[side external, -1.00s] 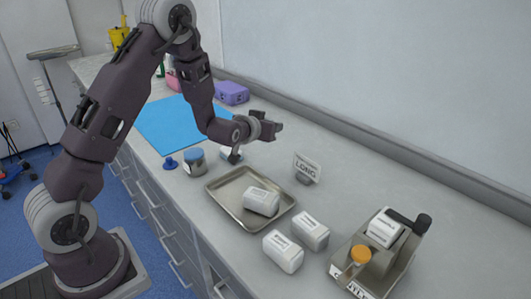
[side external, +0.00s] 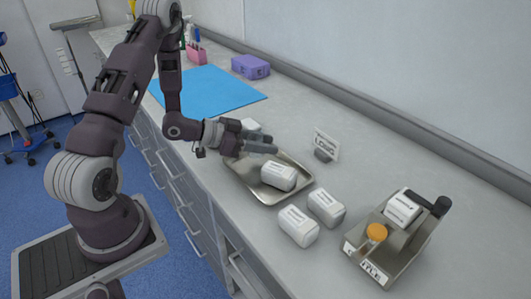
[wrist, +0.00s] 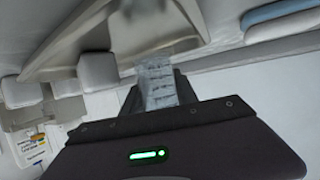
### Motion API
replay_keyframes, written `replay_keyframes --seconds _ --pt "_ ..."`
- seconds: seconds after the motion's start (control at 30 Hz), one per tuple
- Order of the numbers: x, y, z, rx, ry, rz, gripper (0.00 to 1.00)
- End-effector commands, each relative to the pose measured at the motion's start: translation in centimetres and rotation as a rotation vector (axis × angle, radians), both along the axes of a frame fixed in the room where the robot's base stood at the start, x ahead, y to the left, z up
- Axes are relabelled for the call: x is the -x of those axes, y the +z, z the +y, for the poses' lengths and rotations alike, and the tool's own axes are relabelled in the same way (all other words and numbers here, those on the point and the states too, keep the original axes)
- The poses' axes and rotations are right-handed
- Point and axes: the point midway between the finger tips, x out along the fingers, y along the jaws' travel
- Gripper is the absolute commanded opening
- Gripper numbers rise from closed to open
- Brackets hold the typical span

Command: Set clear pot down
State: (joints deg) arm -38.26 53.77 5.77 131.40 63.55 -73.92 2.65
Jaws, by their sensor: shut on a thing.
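My gripper (side external: 262,142) reaches level over the far-left end of a metal tray (side external: 262,193). In the wrist view my gripper (wrist: 158,92) is shut on a small clear, see-through pot (wrist: 157,76) with faint markings. The pot sits between the two dark fingers. I cannot make out the pot in the side view, where the fingers and wrist hide it. The tray also shows in the wrist view (wrist: 100,38), just beyond the pot. Whether the pot touches anything below is unclear.
A white pack (side external: 279,176) lies in the tray, with two more (side external: 326,207) (side external: 298,226) in front of it. A sign (side external: 326,145) stands behind the tray. A blue mat (side external: 210,90) lies at the back.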

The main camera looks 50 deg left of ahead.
Motion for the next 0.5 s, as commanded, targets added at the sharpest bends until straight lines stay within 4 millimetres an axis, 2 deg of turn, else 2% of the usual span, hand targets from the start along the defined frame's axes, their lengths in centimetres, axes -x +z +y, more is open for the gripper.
replay_keyframes --seconds 0.03,0.13,0.47,0.5 --pt "0.0 -1.0 -0.1 0.004 0.000 0.004 0.00" --pt "0.0 -2.1 0.0 0.001 -0.001 0.001 0.00" --pt "0.0 -2.5 0.0 0.000 0.001 0.000 0.00" --pt "0.0 -2.5 0.0 0.000 0.000 0.000 0.37"
